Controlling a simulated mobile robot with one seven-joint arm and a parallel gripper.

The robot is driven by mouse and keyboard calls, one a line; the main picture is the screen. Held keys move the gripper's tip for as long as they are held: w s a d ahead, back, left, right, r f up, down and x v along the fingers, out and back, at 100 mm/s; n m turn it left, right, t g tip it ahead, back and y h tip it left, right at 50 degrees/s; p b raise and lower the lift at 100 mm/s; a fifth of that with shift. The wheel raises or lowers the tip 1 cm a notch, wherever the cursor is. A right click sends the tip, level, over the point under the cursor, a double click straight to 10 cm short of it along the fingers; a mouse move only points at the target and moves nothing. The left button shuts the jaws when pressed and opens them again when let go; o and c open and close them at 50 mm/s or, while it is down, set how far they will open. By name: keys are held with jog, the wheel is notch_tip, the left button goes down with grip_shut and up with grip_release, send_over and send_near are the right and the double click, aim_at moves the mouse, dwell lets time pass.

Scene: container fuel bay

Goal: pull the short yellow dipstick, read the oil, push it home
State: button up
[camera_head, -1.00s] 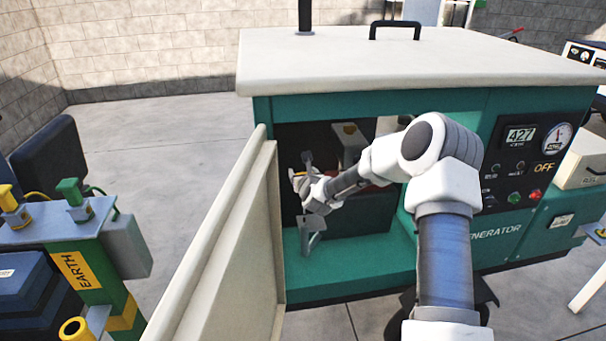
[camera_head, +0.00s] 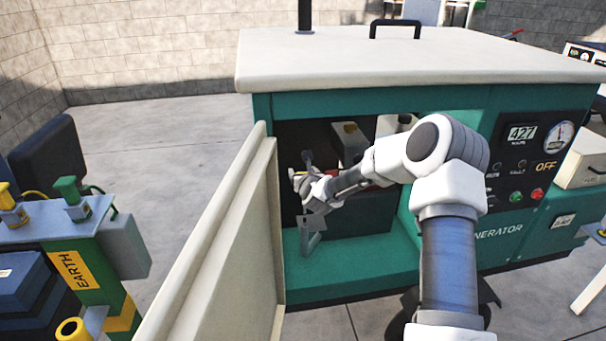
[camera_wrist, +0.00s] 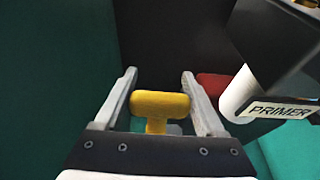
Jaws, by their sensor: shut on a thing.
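The yellow dipstick's T-shaped handle (camera_wrist: 160,104) sits between the two fingers of my gripper (camera_wrist: 159,76) in the wrist view, and the gripper is shut on it. A short yellow stem runs down below the crossbar; the rest of the dipstick is hidden, so I cannot tell how far in it sits. In the head view my gripper (camera_head: 300,178) is inside the open bay of the green generator (camera_head: 345,277), and the handle is too small to make out clearly there.
A block labelled PRIMER (camera_wrist: 282,112) stands close to the right finger, with a red part (camera_wrist: 213,84) beside it. The open cream door (camera_head: 215,250) stands left of the arm. The panel (camera_head: 530,165) reads 427 and OFF. The earth post (camera_head: 85,270) is at the left.

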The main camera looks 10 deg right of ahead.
jog(key=shift+f+b, duration=1)
jog(key=shift+b, duration=0.15)
dwell(0.6)
jog(key=shift+f+b, duration=2.35)
jog(key=shift+b, duration=0.1)
jog(key=shift+f, duration=0.15)
jog(key=shift+f+b, duration=2.5)
jog(key=shift+b, duration=0.1)
jog(key=o, duration=1.3)
jog(key=shift+s, duration=0.1)
jog(key=p+v, duration=0.3)
jog(key=v, duration=1.4)
jog(key=shift+s+r+p, duration=0.1)
jog(key=shift+p, duration=0.2)
